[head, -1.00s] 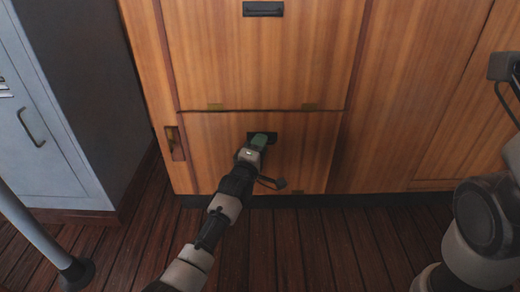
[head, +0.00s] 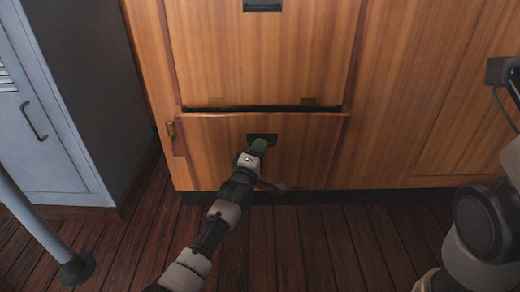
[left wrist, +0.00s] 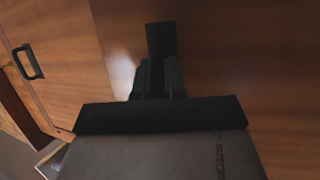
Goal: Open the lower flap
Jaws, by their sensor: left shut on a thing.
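The lower flap (head: 215,160) is a wooden panel low on the cabinet front in the head view. Its top edge is tipped slightly outward, with a dark gap above it. My left gripper (head: 260,146) is at the dark recessed handle (head: 262,138) near the flap's top middle and is shut on it. The left wrist view shows the gripper fingers (left wrist: 160,78) against the dark handle (left wrist: 161,40) on the wood; the fingertips' exact contact is too dark to tell. My right gripper is not in view; only part of my right arm shows at the right edge.
The upper panel (head: 262,60) above is closed, with its own dark handle (head: 262,5). A grey locker (head: 45,120) stands at the left, with a metal post (head: 40,235) in front of it. The plank floor (head: 320,250) before the flap is clear apart from my arm.

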